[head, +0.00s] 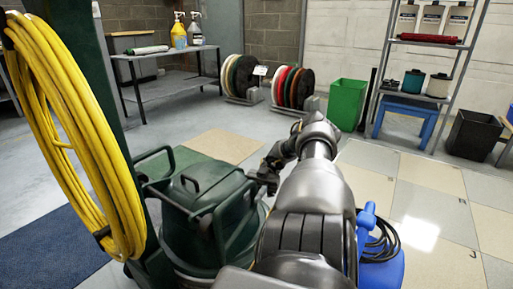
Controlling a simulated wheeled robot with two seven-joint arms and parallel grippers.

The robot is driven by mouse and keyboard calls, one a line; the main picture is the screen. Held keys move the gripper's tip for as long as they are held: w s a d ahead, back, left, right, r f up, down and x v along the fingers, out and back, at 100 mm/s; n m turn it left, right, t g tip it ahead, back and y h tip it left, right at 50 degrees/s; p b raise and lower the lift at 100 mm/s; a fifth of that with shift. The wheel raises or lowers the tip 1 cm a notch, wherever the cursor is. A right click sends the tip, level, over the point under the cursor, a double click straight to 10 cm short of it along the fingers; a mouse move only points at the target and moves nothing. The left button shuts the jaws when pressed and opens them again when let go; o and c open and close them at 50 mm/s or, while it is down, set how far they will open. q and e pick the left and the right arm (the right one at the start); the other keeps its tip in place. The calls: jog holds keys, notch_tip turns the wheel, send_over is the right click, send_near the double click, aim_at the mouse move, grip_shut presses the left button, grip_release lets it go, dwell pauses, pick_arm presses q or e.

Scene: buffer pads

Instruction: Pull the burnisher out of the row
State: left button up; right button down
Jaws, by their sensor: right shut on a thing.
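The burnisher (200,222) appears to be the dark green machine at the lower left, with a rounded body and tubular bars. A dark green upright (75,45) beside it carries a thick coil of yellow cord (75,130). My right arm reaches forward over the centre and hides part of the machine's right side. My right gripper (268,177) is at the upper right edge of the machine, shut on it; the exact point of grip is small and dark. My left gripper is out of view.
A blue machine (382,268) with a black cord stands close right of my right arm. Open tiled floor (425,205) lies to the right and ahead.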

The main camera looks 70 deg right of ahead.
jog(key=shift+w, duration=0.1)
jog(key=c, duration=1.3)
grip_release()
jog(key=shift+w, duration=0.1)
